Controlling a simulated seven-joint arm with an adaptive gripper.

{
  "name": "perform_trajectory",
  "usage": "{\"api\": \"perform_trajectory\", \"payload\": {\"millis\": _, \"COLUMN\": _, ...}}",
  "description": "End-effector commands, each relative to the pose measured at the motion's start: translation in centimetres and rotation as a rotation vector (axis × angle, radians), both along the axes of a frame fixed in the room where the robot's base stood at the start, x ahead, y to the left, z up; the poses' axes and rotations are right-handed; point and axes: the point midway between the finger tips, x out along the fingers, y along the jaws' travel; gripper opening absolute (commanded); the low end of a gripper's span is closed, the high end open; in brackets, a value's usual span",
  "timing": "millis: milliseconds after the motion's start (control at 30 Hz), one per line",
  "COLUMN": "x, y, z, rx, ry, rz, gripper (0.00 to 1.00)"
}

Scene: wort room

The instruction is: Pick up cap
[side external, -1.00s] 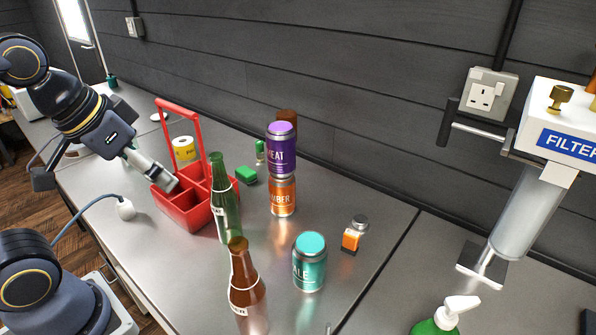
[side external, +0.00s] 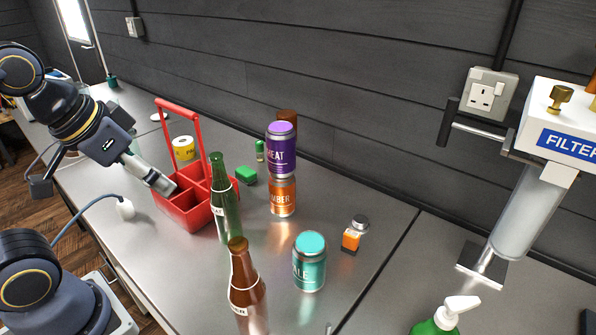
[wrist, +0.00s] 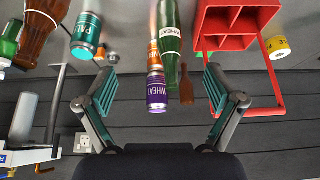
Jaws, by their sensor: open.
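I cannot make out a separate loose cap in either view. My gripper (side external: 163,184) is beside the left rim of the red bottle carrier (side external: 184,221) in the side view. Its fingers are spread wide and empty in the wrist view (wrist: 160,92). A green bottle (side external: 225,205) stands at the carrier's right side, and a brown bottle (side external: 245,285) stands nearer the camera; whether they wear caps is unclear. A purple can (side external: 281,153) is stacked on an orange can (side external: 283,197). A teal can (side external: 309,265) stands apart.
A small orange jar (side external: 354,236) stands right of the cans.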

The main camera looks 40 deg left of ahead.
Motion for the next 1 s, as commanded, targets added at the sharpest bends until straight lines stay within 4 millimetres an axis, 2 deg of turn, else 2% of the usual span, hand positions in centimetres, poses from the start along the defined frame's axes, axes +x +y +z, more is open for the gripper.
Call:
{"api": "perform_trajectory", "payload": {"millis": 133, "x": 0.0, "y": 0.0, "z": 0.0, "rx": 0.000, "ry": 0.000, "rz": 0.000, "gripper": 0.90}}
{"api": "perform_trajectory", "payload": {"millis": 333, "x": 0.0, "y": 0.0, "z": 0.0, "rx": 0.000, "ry": 0.000, "rz": 0.000, "gripper": 0.70}}
{"api": "perform_trajectory", "payload": {"millis": 700, "x": 0.0, "y": 0.0, "z": 0.1, "rx": 0.021, "ry": 0.002, "rz": -0.041, "gripper": 0.70}}
{"api": "perform_trajectory", "payload": {"millis": 767, "x": 0.9, "y": -0.1, "z": 2.0, "rx": 0.043, "ry": -0.039, "rz": -0.085, "gripper": 0.70}}
{"api": "perform_trajectory", "payload": {"millis": 867, "x": 3.5, "y": -0.6, "z": 5.4, "rx": 0.085, "ry": -0.078, "rz": -0.167, "gripper": 0.70}}
{"api": "perform_trajectory", "payload": {"millis": 1000, "x": 9.3, "y": -2.3, "z": 9.1, "rx": 0.138, "ry": -0.081, "rz": -0.312, "gripper": 0.70}}
